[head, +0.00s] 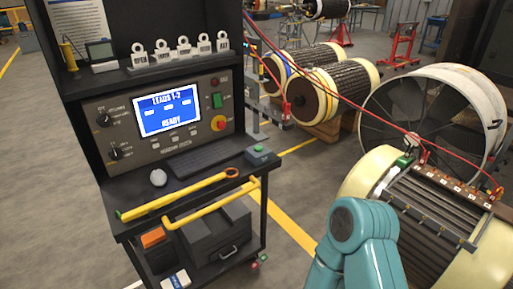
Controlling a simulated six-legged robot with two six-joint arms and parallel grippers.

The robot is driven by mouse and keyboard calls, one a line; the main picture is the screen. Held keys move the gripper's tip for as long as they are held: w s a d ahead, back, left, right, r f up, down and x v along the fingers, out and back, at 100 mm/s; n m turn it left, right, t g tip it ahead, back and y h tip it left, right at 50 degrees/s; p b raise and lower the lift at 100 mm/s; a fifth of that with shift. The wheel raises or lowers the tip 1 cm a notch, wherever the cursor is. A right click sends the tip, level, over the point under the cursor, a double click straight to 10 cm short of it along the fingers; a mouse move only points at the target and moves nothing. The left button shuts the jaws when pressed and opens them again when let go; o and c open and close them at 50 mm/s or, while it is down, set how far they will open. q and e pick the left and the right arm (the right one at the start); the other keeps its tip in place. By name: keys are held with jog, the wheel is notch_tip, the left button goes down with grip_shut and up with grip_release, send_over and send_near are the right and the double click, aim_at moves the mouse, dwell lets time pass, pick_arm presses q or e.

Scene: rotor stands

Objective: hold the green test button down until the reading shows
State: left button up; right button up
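A small grey box with a green button (258,149) on top sits at the right end of the test cart's shelf (205,180). A second, rectangular green button (217,100) is on the cart's front panel, between a red one above and a red knob on yellow below. I cannot tell from the picture which is the test button. The blue screen (167,113) shows "LEADS 1-2" and "READY", with small blocks between that I cannot read. A teal link of my own arm rises at the bottom right; neither gripper shows, and nothing touches either green button.
A slotted rotor (435,205) with red leads (340,97) clipped on stands at the right, beside a large ring (435,85). Two more rotors (330,85) lie behind. A yellow rod (175,197) lies along the shelf's front. Open floor (60,190) is at the left.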

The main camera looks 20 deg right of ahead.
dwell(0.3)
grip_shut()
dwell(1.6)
